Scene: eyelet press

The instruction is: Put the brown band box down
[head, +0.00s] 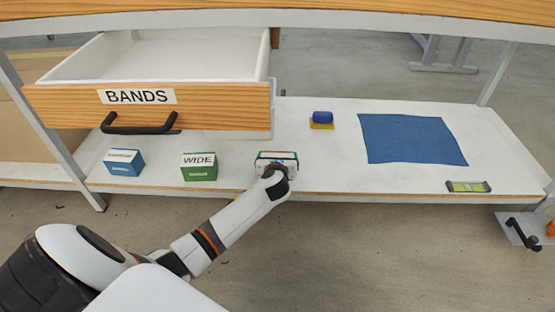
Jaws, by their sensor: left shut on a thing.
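My left gripper (275,170) is shut on a small box (278,156) near the front edge of the white lower shelf (310,178). The box shows a pale top with a dark, teal-looking rim; no clear brown shows, and the gripper hides much of its front. I cannot tell whether the box touches the shelf or is just above it. A green and white box marked WIDE (199,167) stands to its left. A blue and white box (124,162) stands further left. My right gripper is not in view.
An open, empty-looking drawer labelled BANDS (200,98) overhangs the shelf at left. A blue roll on a yellow base (321,119), a blue cloth (410,138) and a green level (468,187) lie to the right. Shelf is clear between the held box and the cloth.

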